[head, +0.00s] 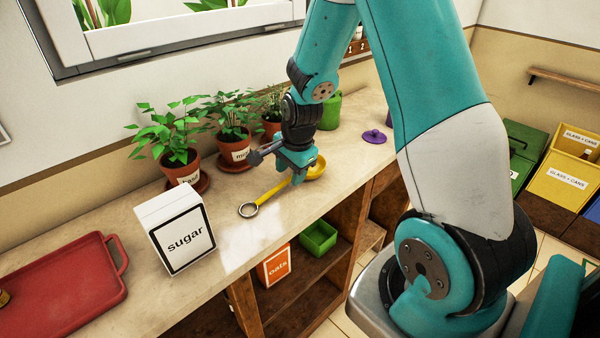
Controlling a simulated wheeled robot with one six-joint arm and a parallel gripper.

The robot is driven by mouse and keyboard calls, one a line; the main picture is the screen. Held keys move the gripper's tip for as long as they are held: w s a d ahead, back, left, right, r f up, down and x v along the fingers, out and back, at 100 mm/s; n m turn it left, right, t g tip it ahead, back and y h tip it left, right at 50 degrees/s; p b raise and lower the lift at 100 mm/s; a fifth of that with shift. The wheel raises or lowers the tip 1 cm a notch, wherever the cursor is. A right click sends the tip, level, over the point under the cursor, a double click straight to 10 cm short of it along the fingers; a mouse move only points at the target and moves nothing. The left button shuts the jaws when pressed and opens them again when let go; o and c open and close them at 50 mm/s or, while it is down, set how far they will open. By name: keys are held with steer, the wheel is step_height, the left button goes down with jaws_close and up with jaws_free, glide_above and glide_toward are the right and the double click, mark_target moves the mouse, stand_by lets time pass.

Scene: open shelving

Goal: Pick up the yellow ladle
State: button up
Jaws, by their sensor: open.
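The yellow ladle (270,194) lies on the countertop, its ringed handle end toward the lower left and its bowl toward the upper right. My gripper (295,177) points down over the ladle, near where the handle meets the bowl. The gripper is open. It hides part of the ladle's handle and bowl. I cannot tell from this view whether the fingers are around the handle or just above it.
Several potted herbs (180,166) stand behind the gripper along the wall. A white sugar box (176,230) and a red tray (70,290) are at left. A purple lid (373,136) and a green can (330,110) are at right. Shelves below hold an oats box (274,266) and a green bin (318,237).

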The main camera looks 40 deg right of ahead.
steer(key=shift+x, duration=1.2)
jaws_close()
